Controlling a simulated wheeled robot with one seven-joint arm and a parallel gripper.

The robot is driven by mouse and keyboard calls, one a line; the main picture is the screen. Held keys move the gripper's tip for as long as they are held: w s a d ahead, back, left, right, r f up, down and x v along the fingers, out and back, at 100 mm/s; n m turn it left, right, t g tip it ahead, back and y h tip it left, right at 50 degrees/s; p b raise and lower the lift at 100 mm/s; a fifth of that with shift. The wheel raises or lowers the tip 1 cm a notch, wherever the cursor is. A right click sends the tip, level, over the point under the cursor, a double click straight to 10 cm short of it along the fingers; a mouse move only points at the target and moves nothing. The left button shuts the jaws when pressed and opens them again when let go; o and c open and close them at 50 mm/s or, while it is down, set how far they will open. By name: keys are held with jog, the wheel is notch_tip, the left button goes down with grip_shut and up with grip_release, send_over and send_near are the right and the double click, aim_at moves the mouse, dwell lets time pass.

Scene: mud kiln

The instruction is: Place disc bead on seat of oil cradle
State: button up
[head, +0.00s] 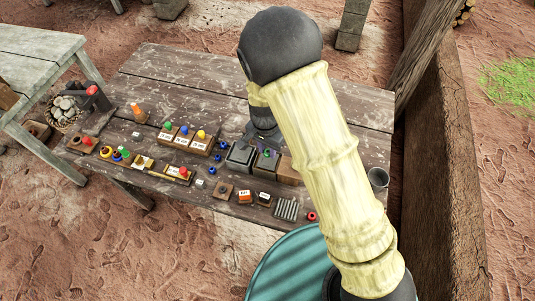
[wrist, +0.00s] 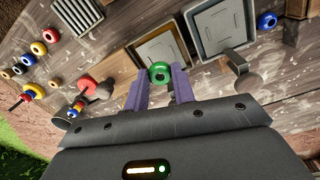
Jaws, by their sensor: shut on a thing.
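A green ring-shaped bead (wrist: 160,72), the disc bead by its look, is between the purple fingertips of my gripper (wrist: 160,84) in the wrist view. My gripper is shut on it, over the table near two shallow trays. In the head view a small green spot (head: 266,153) shows beside the trays, and my gripper (head: 262,138) is mostly hidden behind my arm. I cannot tell for certain which piece is the oil cradle; a small wooden block with a round recess (head: 223,190) stands at the table's front. The bead's height above the table is unclear.
Grey trays (head: 240,158) stand below my gripper. Labelled blocks with coloured pegs (head: 183,141) are to the left. Several grey rods (head: 287,209), a red ring (head: 312,216) and a metal cup (head: 378,178) lie to the right. The table's back (head: 190,75) is mostly clear.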

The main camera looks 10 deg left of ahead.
aim_at(268, 161)
jog(key=shift+f, duration=1.85)
jog(key=shift+f, duration=0.2)
jog(key=o, duration=0.8)
jog(key=shift+r, duration=0.1)
notch_tip(268, 161, up, 12)
jog(key=shift+a, duration=0.25)
